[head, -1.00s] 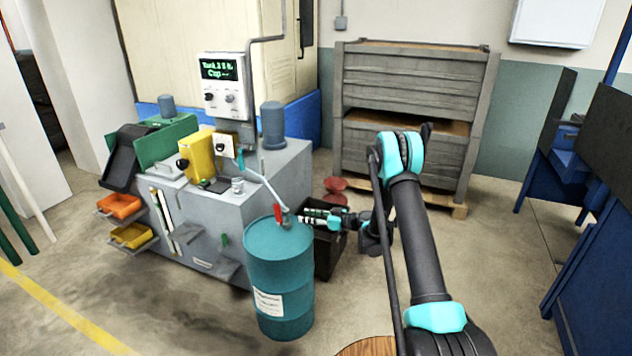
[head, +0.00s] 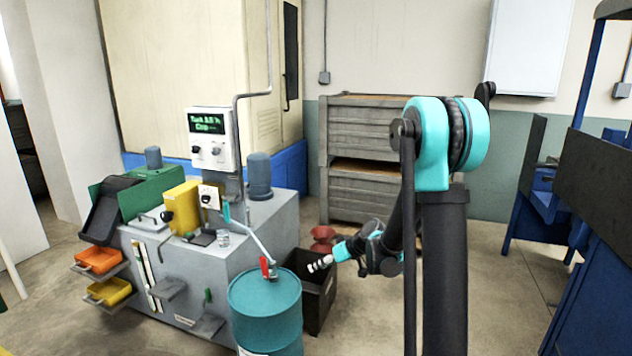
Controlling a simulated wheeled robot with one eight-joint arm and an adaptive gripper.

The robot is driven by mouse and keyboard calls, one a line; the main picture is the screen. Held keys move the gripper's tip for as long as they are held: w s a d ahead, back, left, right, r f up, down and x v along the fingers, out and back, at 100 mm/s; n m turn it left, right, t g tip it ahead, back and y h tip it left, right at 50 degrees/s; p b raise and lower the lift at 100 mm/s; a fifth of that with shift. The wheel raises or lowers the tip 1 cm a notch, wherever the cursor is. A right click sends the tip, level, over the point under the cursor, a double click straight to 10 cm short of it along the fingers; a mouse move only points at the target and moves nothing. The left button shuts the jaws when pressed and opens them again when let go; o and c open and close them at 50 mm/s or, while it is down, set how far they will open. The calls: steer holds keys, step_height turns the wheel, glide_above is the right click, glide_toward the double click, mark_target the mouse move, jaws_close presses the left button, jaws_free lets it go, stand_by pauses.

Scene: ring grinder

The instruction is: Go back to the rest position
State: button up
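My gripper (head: 318,264) shows in the head view at the end of my black and turquoise arm. It is in front of the open dark bin (head: 318,302) and to the right of the turquoise drum (head: 264,306). Its fingers are small and light grey, and point left. They are too small to tell whether they are open or shut, and I see no object in them. My arm's large elbow stands high at right of centre.
The grey grinder machine (head: 185,272) with its display box (head: 212,138) stands at the left. The drum has a red-handled tap (head: 265,266). Grey wooden crates (head: 362,128) stand behind my arm. Blue frames (head: 590,250) are at the right. Bare floor lies between.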

steer(key=s+d+m+h, duration=0.3)
steer(key=s+d, duration=0.5)
steer(key=s, duration=0.6)
steer(key=s+d+m+h, duration=0.4)
steer(key=s+d, duration=0.5)
steer(key=s, duration=0.5)
steer(key=shift+d+f+m+h, duration=0.2)
steer(key=shift+f+m+h, duration=0.15)
steer(key=shift+h, duration=0.25)
